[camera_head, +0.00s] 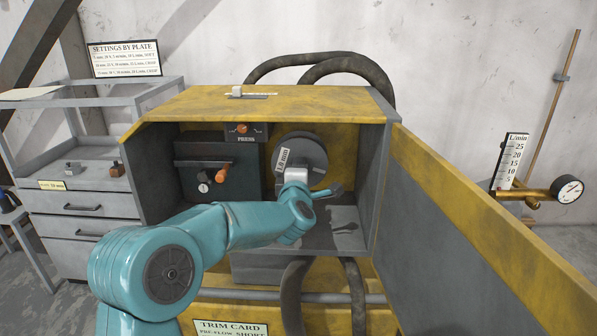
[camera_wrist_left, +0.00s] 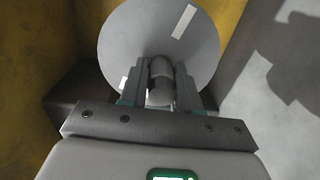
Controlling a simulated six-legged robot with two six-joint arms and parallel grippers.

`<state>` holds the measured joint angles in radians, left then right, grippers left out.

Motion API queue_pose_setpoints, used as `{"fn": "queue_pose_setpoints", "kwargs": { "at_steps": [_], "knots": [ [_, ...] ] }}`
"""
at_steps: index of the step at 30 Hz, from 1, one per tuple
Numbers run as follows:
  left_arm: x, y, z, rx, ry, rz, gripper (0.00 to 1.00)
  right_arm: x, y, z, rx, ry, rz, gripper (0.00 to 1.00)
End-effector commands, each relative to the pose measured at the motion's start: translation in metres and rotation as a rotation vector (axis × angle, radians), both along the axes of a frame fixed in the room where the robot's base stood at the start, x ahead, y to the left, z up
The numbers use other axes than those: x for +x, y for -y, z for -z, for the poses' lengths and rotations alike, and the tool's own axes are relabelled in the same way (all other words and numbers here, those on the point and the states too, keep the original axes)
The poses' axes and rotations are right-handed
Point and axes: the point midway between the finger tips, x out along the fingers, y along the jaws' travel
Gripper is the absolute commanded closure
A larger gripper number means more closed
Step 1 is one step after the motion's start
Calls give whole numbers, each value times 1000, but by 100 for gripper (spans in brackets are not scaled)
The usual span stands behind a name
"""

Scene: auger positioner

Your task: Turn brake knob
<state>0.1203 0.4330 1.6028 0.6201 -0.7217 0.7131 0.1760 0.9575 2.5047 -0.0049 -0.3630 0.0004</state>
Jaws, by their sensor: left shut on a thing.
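A grey wire spool (camera_head: 300,150) with a "1.0 mm" label sits in the yellow cabinet, facing out. In the left wrist view the spool (camera_wrist_left: 120,45) fills the upper middle. The grey rounded brake knob (camera_wrist_left: 160,72) stands out at its centre. My left gripper (camera_wrist_left: 160,95) is shut on the knob, one finger on each side of it. In the head view my left arm reaches into the cabinet, and its pale gripper body hides the knob and the fingertips. My right gripper is in neither view.
The yellow cabinet (camera_head: 190,104) has an open door (camera_head: 470,240) on the right. A dark feeder unit with an orange lever (camera_head: 222,175) is left of the spool. Dark hoses hang below. A grey drawer cart (camera_head: 85,205) stands left, and a gauge (camera_head: 568,190) is right.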

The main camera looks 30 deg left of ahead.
Motion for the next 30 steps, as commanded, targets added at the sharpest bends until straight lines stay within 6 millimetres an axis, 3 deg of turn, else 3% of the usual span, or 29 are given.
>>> {"fn": "queue_pose_setpoints", "kwargs": {
  "at_steps": [14, 15, 17, 26, 30],
  "knots": [
    [0, -1, -1, 12, -4, -3, 99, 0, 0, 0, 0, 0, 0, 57],
    [0, -1, -1, 12, -4, -3, 62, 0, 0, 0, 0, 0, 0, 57],
    [0, -1, -1, 12, -4, -3, 43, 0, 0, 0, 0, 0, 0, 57],
    [-1, 0, -1, 11, -5, -1, 43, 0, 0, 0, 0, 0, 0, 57],
    [-11, 7, 0, 11, -5, 1, 43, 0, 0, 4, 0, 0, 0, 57]
  ]
}}
